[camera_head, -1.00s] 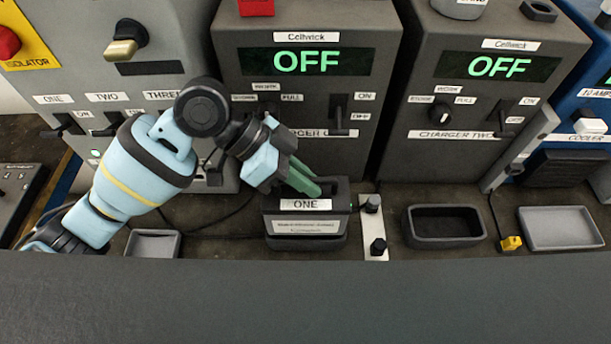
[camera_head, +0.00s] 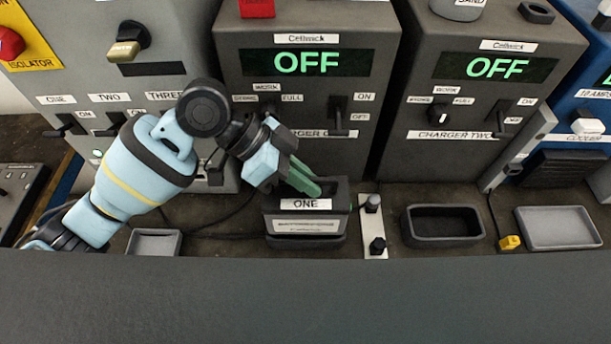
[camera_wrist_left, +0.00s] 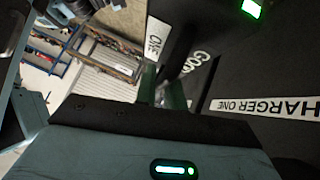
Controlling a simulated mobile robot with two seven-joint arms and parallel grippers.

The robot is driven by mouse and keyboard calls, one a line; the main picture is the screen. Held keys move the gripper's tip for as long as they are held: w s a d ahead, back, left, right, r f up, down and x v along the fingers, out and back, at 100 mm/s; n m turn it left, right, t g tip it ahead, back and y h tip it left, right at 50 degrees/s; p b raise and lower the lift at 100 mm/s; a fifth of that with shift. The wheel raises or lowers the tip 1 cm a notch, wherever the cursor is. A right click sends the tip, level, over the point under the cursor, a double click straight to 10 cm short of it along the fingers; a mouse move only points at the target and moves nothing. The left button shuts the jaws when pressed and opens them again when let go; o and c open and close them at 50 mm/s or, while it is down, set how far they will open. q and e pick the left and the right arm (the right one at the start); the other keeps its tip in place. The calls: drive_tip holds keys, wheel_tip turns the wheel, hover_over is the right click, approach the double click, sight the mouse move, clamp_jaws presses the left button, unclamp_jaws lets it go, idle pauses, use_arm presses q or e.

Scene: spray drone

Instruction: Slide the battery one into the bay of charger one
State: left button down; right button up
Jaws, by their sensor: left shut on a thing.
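Battery one (camera_head: 305,226), a dark block with a white ONE label, stands upright in front of charger one (camera_head: 225,60), at a dark bay tray (camera_head: 305,242). The tray rim shows below it; I cannot tell how deep it sits. My left gripper (camera_head: 303,183) has its green fingers shut on the battery's top handle. In the left wrist view the green fingers (camera_wrist_left: 173,92) and the battery's ONE label (camera_wrist_left: 154,47) show, beside the CHARGER ONE label (camera_wrist_left: 265,107). My right gripper is not in view.
Charger two (camera_head: 480,90) stands to the right with an empty dark bay (camera_head: 445,241) before it. A plate with two black knobs (camera_head: 374,245) stands close right of the battery. Grey trays lie at left (camera_head: 153,243) and right (camera_head: 560,243). Both charger displays read OFF.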

sight(306, 197)
use_arm(q)
drive_tip(key=shift+r, duration=0.25)
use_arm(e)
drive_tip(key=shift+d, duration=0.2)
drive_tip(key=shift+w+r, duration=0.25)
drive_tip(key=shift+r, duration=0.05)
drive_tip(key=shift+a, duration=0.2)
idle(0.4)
use_arm(q)
drive_tip(key=shift+f, duration=0.75)
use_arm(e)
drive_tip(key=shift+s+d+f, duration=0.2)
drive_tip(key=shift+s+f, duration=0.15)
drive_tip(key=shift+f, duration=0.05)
use_arm(q)
drive_tip(key=shift+f, duration=0.45)
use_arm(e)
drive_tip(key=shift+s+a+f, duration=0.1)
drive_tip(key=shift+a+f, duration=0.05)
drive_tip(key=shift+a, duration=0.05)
use_arm(q)
drive_tip(key=shift+f+b, duration=0.35)
drive_tip(key=shift+f, duration=0.3)
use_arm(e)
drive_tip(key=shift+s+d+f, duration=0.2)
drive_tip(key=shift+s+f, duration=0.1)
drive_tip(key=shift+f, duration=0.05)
